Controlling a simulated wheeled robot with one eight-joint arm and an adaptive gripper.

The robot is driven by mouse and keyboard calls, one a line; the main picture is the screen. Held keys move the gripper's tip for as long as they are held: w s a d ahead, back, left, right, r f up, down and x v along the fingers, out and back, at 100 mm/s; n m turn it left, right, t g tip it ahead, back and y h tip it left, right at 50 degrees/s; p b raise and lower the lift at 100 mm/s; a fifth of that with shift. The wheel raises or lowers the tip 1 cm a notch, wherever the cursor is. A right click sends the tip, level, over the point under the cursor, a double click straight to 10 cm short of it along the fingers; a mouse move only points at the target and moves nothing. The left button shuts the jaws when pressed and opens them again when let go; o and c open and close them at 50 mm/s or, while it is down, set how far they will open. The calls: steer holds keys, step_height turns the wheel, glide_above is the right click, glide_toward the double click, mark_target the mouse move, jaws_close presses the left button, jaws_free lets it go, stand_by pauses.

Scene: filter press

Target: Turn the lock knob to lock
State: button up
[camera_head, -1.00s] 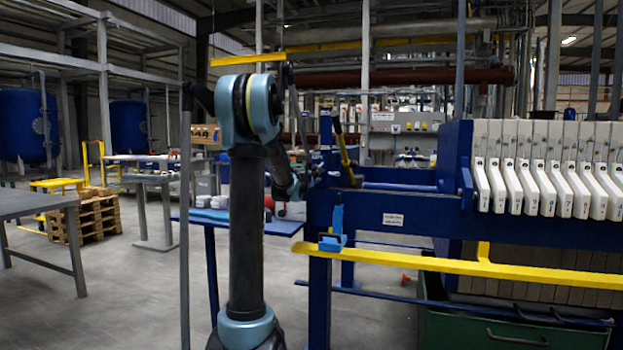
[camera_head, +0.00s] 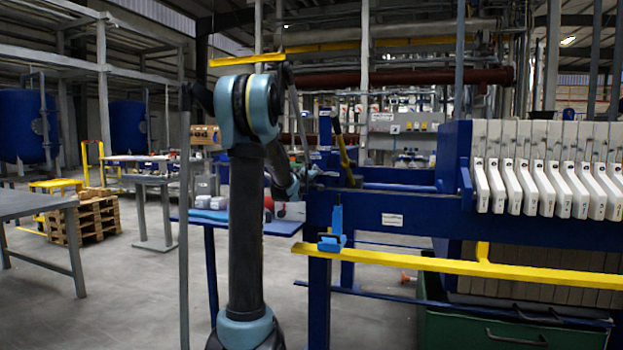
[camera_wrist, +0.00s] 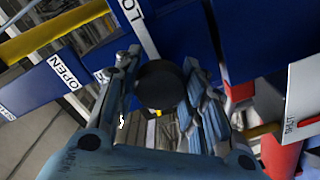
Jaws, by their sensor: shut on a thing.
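The lock knob (camera_wrist: 160,84) is a round black knob in the middle of the wrist view, on the blue frame. My gripper (camera_wrist: 163,98) has one finger on each side of it and is shut on it. A white label beginning "LO" (camera_wrist: 137,22) is just above the knob; the rest of its text is cut off. A yellow mark shows just below the knob. In the head view my gripper (camera_head: 312,178) is at the left end of the blue press frame (camera_head: 425,208), small and partly hidden; the knob cannot be made out there.
An "OPEN" label (camera_wrist: 63,72) is left of the knob and a "SHUT" label (camera_wrist: 303,115) is on the right, beside a red part. A yellow bar (camera_head: 440,264) runs along the press front. White filter plates (camera_head: 545,180) stand at right. A blue-topped table (camera_head: 270,227) is behind my arm.

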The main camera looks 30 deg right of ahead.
steer(key=shift+a+m, duration=0.15)
steer(key=shift+m, duration=0.45)
steer(key=o, duration=1.1)
steer(key=shift+w+f, duration=0.1)
steer(key=shift+w, duration=0.05)
steer(key=v, duration=1.2)
